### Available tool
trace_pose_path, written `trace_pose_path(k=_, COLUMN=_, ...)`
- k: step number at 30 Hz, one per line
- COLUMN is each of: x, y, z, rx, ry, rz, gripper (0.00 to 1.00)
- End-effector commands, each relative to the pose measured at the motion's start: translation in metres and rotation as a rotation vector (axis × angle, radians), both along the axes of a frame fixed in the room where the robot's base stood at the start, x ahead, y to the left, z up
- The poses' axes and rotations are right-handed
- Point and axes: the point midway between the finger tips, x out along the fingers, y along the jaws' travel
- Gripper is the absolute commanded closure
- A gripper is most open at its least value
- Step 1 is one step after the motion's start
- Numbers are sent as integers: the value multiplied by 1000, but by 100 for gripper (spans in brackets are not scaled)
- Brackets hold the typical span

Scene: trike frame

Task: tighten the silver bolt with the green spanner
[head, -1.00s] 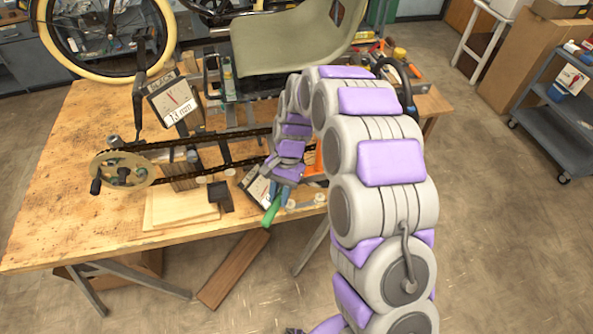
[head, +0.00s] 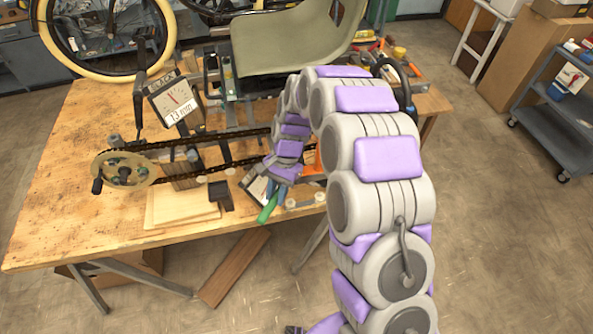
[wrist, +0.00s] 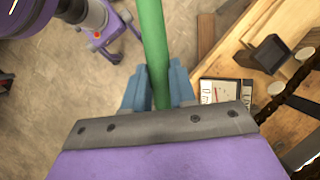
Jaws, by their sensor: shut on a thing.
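The green spanner (head: 268,207) is in my gripper (head: 277,190), which is low at the front edge of the workbench in the head view. In the wrist view the spanner's green shaft (wrist: 152,45) runs up out of the picture between the two blue fingers of my gripper (wrist: 158,88). The gripper is shut on it. The spanner's ends cannot be made out. I cannot pick out the silver bolt in either view. My arm hides part of the bench and frame.
The trike frame with its chainring (head: 124,170), chain and seat (head: 290,40) stands on the wooden workbench (head: 50,215). Stacked boards (head: 180,208) lie at the bench front.

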Motion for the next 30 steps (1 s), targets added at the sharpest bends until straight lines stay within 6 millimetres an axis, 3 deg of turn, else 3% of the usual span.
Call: trace_pose_path(k=30, x=7, y=14, z=0, rx=2, ry=-2, rz=-125, gripper=100)
